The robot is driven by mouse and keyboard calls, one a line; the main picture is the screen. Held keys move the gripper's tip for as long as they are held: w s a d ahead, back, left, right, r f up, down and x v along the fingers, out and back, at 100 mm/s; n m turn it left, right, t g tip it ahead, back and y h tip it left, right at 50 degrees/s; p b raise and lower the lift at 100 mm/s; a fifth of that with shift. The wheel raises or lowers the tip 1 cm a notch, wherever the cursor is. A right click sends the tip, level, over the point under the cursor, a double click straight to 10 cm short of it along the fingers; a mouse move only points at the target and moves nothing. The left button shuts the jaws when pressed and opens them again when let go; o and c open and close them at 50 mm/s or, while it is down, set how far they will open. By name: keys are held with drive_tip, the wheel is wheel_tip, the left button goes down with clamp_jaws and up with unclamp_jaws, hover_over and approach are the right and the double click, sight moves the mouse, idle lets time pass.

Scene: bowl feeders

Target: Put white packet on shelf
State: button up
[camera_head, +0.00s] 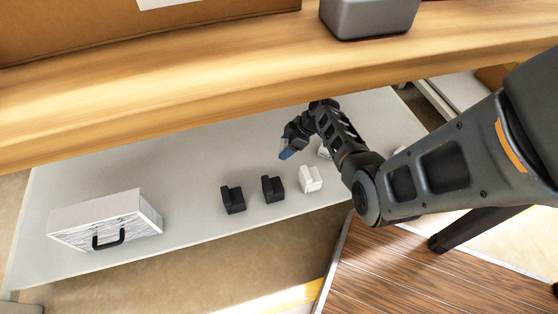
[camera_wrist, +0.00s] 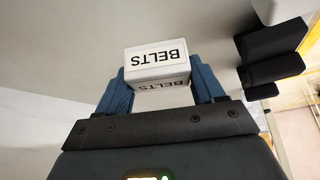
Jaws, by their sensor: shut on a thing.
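A white packet (camera_wrist: 155,58) with black "BELTS" lettering sits between the two blue fingers of my gripper (camera_wrist: 158,84) in the wrist view. My gripper is shut on it, one finger at each side. In the head view my gripper (camera_head: 287,154) points down and left over the white surface (camera_head: 190,170) under the wooden board. I cannot make out the packet there. The wooden board (camera_head: 150,95) runs across above the white surface. I cannot tell which of these two levels is the named shelf.
Two black blocks (camera_head: 233,200) (camera_head: 273,189) and a white block (camera_head: 311,179) stand in a row below my gripper. A white drawer box (camera_head: 105,219) with a black handle stands at left. A grey bin (camera_head: 368,18) is on the board. White surface between box and blocks is clear.

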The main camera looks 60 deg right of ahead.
sight(281, 166)
drive_tip(key=a, duration=0.1)
drive_tip(key=f, duration=0.1)
drive_tip(key=a, duration=0.1)
drive_tip(key=shift+w+a+f, duration=0.25)
drive_tip(key=shift+a+f, duration=0.05)
drive_tip(key=shift+a, duration=0.05)
wheel_tip(281, 166, down, 4)
drive_tip(key=b, duration=0.3)
drive_tip(key=shift+f, duration=0.1)
drive_tip(key=o, duration=0.8)
drive_tip(key=shift+f, duration=0.1)
drive_tip(key=o, duration=0.4)
